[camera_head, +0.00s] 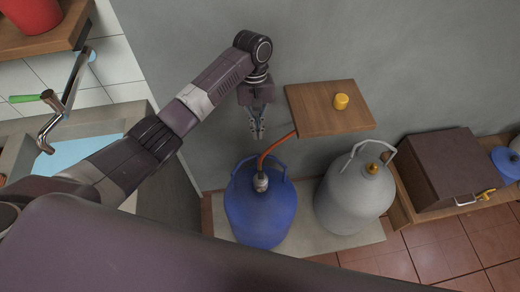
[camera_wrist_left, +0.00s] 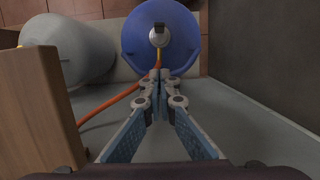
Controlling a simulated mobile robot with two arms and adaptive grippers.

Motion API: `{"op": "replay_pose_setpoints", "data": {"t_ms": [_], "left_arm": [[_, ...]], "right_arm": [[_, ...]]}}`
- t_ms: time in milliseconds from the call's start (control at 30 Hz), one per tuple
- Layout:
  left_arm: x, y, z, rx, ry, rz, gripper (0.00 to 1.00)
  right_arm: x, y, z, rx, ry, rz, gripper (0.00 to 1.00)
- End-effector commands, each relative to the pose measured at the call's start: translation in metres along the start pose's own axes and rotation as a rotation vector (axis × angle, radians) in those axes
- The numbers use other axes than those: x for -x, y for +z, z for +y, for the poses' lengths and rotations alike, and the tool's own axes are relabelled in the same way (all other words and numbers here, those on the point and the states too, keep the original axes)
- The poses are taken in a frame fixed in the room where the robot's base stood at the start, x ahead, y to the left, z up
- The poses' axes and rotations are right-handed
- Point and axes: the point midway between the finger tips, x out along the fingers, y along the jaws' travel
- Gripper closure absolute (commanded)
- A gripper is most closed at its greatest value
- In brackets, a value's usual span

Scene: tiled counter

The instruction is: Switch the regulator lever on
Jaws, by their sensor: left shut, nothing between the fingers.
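The regulator (camera_head: 261,183) sits on top of the blue gas cylinder (camera_head: 262,215) in the head view, with an orange hose (camera_head: 275,146) joined to it. In the left wrist view the regulator (camera_wrist_left: 159,40) is a round grey part on the blue cylinder (camera_wrist_left: 185,50), with a small dark piece at its top that may be the lever. My left gripper (camera_head: 257,132) is above and behind the cylinder, apart from the regulator. Its fingers (camera_wrist_left: 158,76) are shut and empty, pointing toward the cylinder. The lever's position is too small to tell. My right gripper is not seen.
A wooden shelf (camera_head: 318,108) with a yellow knob-like object (camera_head: 341,101) juts from the wall right of my left gripper. A grey cylinder (camera_head: 352,197) stands right of the blue one. A brown box (camera_head: 436,170) is farther right. The grey wall is close behind.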

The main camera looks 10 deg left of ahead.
Motion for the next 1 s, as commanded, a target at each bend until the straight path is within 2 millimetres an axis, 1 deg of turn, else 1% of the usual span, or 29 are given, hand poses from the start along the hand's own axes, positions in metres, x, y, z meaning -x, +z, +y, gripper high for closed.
{"op": "replay_pose_setpoints", "data": {"t_ms": [100, 200, 267, 433, 533, 667, 833, 1000], "left_arm": [[0.006, 0.002, -0.001, 0.001, -0.008, -0.004, 1.00], [0.006, 0.002, -0.001, 0.001, -0.009, -0.004, 1.00], [0.006, 0.002, -0.001, 0.001, -0.008, -0.004, 1.00], [0.005, 0.002, -0.001, 0.001, -0.008, -0.004, 1.00], [-0.003, 0.002, -0.001, 0.002, -0.009, -0.006, 1.00], [-0.022, 0.003, -0.002, 0.002, -0.010, -0.006, 1.00], [-0.060, 0.003, -0.002, 0.002, -0.011, -0.007, 1.00], [-0.095, 0.003, -0.002, 0.003, -0.011, -0.006, 1.00]], "right_arm": [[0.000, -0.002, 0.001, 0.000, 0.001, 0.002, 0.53], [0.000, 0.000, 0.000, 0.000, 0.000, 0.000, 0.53], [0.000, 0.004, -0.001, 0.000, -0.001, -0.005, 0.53], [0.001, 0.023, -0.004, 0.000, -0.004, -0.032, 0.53], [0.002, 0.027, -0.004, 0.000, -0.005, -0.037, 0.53], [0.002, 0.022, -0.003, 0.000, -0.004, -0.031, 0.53], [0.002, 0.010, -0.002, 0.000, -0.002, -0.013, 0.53], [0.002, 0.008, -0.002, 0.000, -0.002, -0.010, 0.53]]}}
